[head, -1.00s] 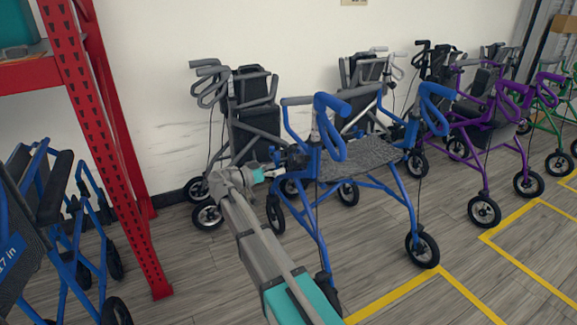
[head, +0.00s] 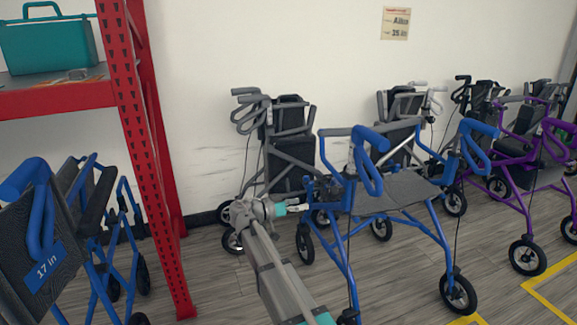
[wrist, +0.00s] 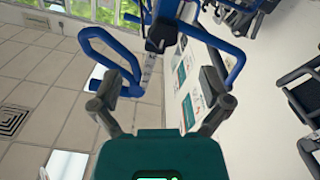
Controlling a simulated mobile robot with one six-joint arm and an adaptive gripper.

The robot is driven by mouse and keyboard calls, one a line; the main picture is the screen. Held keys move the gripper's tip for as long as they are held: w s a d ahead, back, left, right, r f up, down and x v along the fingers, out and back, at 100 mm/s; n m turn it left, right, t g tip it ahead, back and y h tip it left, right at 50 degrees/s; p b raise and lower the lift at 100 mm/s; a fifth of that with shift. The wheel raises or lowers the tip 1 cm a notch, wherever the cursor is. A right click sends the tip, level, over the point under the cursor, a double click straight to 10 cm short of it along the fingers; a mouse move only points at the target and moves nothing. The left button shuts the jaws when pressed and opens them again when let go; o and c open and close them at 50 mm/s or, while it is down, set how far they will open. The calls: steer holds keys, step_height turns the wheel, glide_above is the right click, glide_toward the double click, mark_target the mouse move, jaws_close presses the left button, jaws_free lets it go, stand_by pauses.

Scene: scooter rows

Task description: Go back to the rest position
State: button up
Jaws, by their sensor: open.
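My gripper (head: 318,190) is at the left side of the front blue rollator (head: 388,221) in the head view, beside its frame below the left handle. Its fingertips are small and partly lost against the dark parts there. In the wrist view my gripper (wrist: 160,85) has its two dark fingers spread wide with nothing held between them. A blue handle loop of the rollator (wrist: 88,42) shows by the left finger and another blue loop shows behind the right finger. I cannot tell whether a finger touches the rollator.
A red shelf rack (head: 150,150) with a teal box (head: 48,47) stands at left. A folded blue rollator (head: 40,262) with a "17 in" label is beside it. A grey rollator (head: 290,150) stands by the wall and a purple one (head: 518,185) at right. Floor in front is partly clear.

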steer(key=s+d+f+n+g+y+p, duration=0.2)
steer(key=s+d+f+n+y, duration=0.1)
steer(key=s+d+f+y, duration=0.3)
steer(key=s+d+f+n+g+y+p, duration=0.2)
steer(key=s+d+f+n+g+y, duration=0.15)
steer(key=s+d, duration=0.4)
steer(key=s+a+f+n+y+p, duration=0.2)
steer(key=s+a+n+y+p, duration=0.15)
steer(key=s+y, duration=0.55)
step_height(320, 180, up, 38)
steer(key=s+h+p, duration=0.1)
steer(key=p, duration=3.6)
steer(key=shift+s+r+n+h, duration=0.15)
steer(key=shift+s+n+h, duration=0.15)
steer(key=shift+s+h, duration=0.1)
steer(key=shift+d, duration=0.1)
